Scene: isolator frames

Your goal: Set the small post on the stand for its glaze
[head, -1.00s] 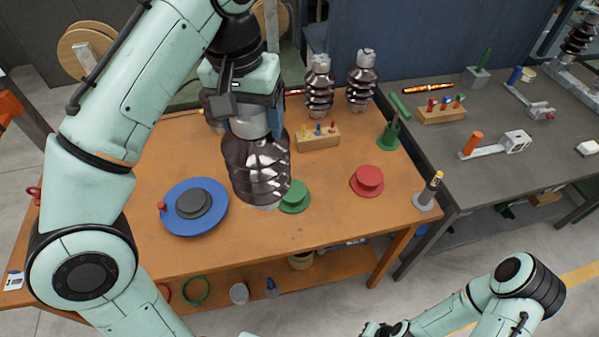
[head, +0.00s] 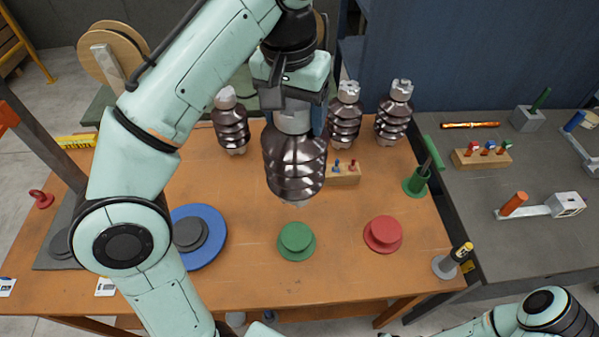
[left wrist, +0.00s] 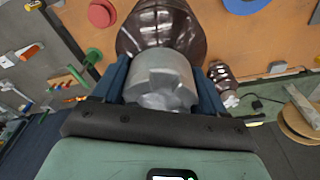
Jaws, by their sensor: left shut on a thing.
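My left gripper (head: 293,108) is shut on the grey metal top of a dark brown, glossy ribbed post (head: 295,165). The post hangs upright above the wooden table, its lower end clear of the green stand (head: 296,240) in the head view. In the left wrist view the post's metal cap (left wrist: 160,75) sits between the blue fingers. A red stand (head: 383,234) is to the right, and a blue round stand (head: 208,250) with a grey centre is to the left, partly behind my arm. My right gripper cannot be made out.
Brown posts stand at the back: one on the left (head: 231,125) and two on the right (head: 345,118) (head: 393,115). A peg block (head: 343,174) lies behind the held post. A green holder (head: 416,181) and a grey holder (head: 445,266) stand along the right edge.

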